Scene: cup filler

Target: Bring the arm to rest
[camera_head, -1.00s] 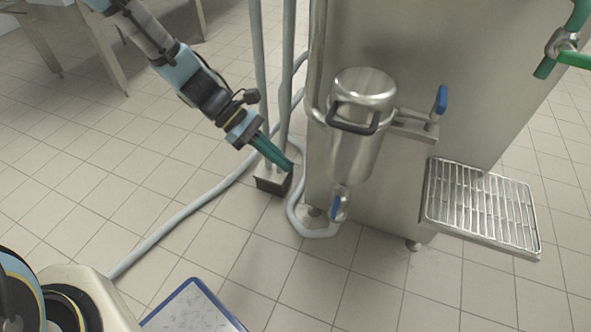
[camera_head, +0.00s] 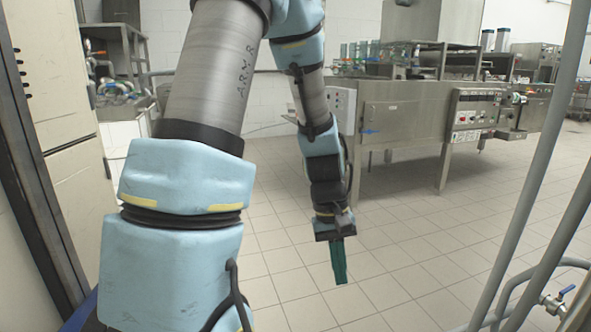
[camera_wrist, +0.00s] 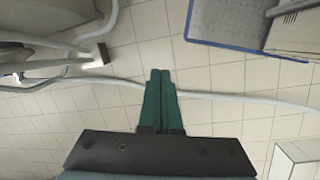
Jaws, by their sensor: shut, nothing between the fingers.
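My gripper (camera_head: 340,276) hangs from my arm in the middle of the head view. Its green fingers point down over the bare tiled floor. In the wrist view, the green fingers (camera_wrist: 160,76) lie side by side, closed together with nothing between them. They appear above the floor near a pale hose. My arm's blue and grey links fill the left and centre of the head view.
A steel machine (camera_head: 405,120) with a control panel stands at the back. Grey pipes (camera_head: 535,180) with a blue-handled valve (camera_head: 566,291) stand at the right.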

